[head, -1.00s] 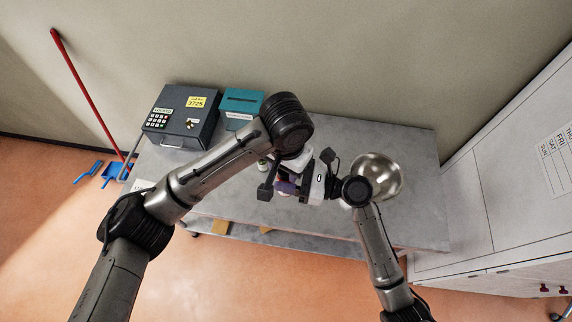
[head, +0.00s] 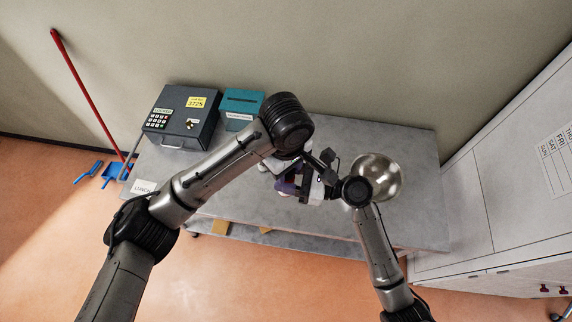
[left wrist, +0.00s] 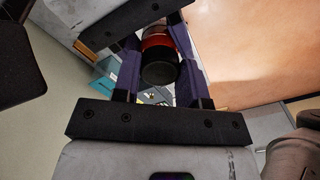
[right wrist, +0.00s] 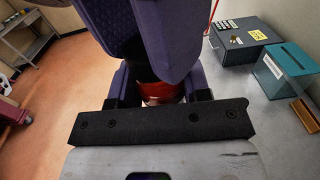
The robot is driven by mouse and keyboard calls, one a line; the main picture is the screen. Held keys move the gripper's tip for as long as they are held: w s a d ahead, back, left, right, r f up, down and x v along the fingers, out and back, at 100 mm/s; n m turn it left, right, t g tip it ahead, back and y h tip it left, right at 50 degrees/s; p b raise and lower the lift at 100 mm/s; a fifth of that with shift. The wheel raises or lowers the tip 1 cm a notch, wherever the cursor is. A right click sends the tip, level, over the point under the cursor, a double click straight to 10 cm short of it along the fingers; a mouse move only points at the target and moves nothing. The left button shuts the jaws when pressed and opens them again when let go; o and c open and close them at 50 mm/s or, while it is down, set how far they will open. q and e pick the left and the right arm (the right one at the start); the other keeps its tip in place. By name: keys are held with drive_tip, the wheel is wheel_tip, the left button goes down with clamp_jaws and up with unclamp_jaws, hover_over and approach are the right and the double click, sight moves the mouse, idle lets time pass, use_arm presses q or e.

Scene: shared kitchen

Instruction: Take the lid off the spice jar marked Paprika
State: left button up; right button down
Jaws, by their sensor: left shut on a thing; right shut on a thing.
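The jar shows in the left wrist view as a dark round lid (left wrist: 160,70) with a red body (left wrist: 157,38) beyond it. My left gripper (left wrist: 160,75) has its purple fingers on both sides of the lid. In the right wrist view the red body (right wrist: 160,92) sits between the fingers of my right gripper (right wrist: 160,85), partly hidden by the purple fingers of my left gripper in front. In the head view my left gripper (head: 288,184) and right gripper (head: 304,186) meet above the table, and the jar is hidden. I cannot read its label or tell whether lid and body are apart.
A grey metal table (head: 405,225) is below. On it stand a dark keypad box (head: 175,125), a teal slotted box (head: 240,105) and a steel bowl (head: 378,172). A white cabinet (head: 500,180) is at the right. The table's right end is clear.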

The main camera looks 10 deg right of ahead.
use_arm(q)
drive_tip(key=shift+r, duration=0.3)
idle(0.4)
drive_tip(key=shift+r, duration=0.8)
